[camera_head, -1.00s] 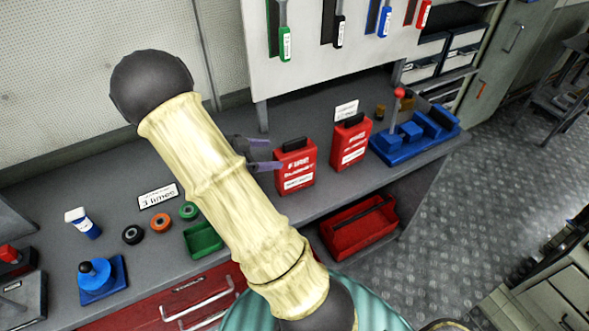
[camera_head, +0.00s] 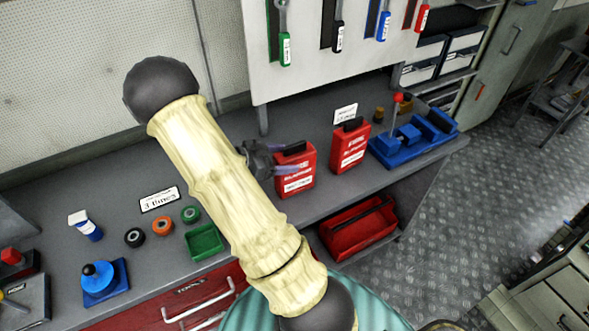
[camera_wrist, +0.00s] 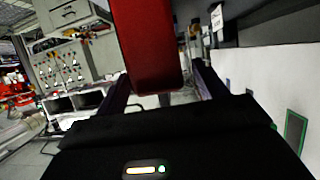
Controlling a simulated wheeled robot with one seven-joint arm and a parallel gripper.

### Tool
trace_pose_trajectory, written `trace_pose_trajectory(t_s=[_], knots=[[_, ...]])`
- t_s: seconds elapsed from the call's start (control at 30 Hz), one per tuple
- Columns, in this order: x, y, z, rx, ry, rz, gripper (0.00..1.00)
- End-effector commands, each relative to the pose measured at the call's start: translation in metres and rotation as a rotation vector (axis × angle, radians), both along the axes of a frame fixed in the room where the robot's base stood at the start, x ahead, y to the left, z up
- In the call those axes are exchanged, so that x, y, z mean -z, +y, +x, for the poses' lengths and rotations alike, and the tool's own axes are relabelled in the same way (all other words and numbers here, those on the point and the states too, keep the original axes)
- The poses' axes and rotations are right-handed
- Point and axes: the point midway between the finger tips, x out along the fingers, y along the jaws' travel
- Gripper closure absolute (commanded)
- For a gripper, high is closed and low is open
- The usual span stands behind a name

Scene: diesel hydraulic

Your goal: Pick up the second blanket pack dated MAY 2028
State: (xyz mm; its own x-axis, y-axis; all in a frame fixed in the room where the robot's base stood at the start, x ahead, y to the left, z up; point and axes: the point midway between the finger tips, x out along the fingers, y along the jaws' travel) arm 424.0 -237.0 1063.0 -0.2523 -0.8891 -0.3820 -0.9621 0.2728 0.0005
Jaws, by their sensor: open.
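Two red fire blanket packs with black tops stand upright on the grey workbench, the left pack (camera_head: 296,171) and the right pack (camera_head: 350,146). Their small label print is too fine to read a date. My gripper (camera_head: 281,160) is at the left pack, partly hidden behind my pale arm. In the wrist view a red pack (camera_wrist: 148,45) rises between the two open fingers of my gripper (camera_wrist: 160,88), which lie on either side of it. I cannot tell whether the fingers touch it.
A small white sign (camera_head: 346,113) stands behind the packs. A blue fixture (camera_head: 415,143) with a red-knobbed lever is to their right. A green tray (camera_head: 205,242) and several small rings are to the left. A red tote (camera_head: 358,226) sits below the bench top.

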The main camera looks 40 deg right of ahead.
Motion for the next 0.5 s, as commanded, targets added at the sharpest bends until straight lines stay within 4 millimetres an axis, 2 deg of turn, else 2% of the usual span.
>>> trace_pose_trajectory(t_s=[0.1, 0.2, 0.5], knots=[[0.005, -0.016, -0.006, 0.001, 0.002, -0.001, 0.29], [0.009, -0.022, -0.008, 0.001, 0.001, 0.001, 0.29], [0.01, -0.023, -0.007, 0.0, -0.001, 0.002, 0.29]])
